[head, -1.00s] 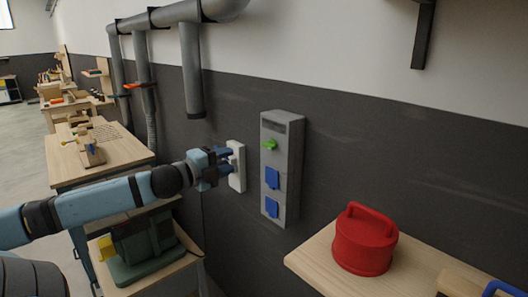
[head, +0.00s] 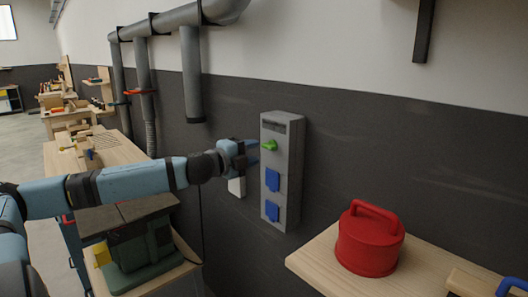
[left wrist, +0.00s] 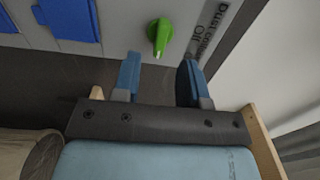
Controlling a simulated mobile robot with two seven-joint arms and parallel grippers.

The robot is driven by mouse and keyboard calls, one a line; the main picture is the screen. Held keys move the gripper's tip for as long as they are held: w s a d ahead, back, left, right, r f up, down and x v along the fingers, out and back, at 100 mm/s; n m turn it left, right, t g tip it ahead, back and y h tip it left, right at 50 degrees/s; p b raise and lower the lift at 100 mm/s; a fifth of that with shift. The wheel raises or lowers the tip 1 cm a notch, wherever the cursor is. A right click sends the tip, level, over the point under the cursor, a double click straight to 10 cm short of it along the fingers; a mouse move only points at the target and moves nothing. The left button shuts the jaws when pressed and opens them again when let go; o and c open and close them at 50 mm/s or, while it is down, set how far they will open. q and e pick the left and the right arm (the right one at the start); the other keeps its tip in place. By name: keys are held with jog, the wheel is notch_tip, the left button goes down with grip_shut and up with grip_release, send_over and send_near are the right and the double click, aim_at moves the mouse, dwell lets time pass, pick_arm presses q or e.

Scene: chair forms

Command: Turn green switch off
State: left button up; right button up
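The green switch (head: 269,145) is a small knob on the upper part of a grey wall box (head: 292,170). It also shows in the left wrist view (left wrist: 159,36), beside a label that reads "Off". My left gripper (head: 254,151) is just left of the switch in the head view. In the left wrist view my left gripper (left wrist: 160,80) has its two blue fingers apart. The knob is beyond the fingertips, roughly in line with the gap, and nothing is held. My right gripper is not in view.
Two blue covers (head: 272,180) are on the box below the switch. A white wall fixture (head: 238,186) is partly hidden behind my left gripper. A wooden shelf (head: 320,257) with a red canister (head: 368,240) stands at the right. Grey pipes (head: 191,70) run on the wall.

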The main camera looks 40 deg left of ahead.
aim_at(266, 147)
pick_arm(q)
jog(key=shift+w+r, duration=0.15)
jog(key=shift+w, duration=0.85)
jog(key=shift+w+r, duration=0.1)
jog(key=shift+w, duration=0.1)
jog(key=shift+w+p, duration=0.5)
jog(key=shift+w, duration=0.05)
jog(key=shift+w+d, duration=0.1)
jog(key=shift+w, duration=0.3)
jog(key=shift+w+p, duration=0.2)
jog(key=shift+p, duration=0.15)
jog(key=shift+d+f, duration=0.1)
jog(key=shift+f, duration=0.1)
grip_shut()
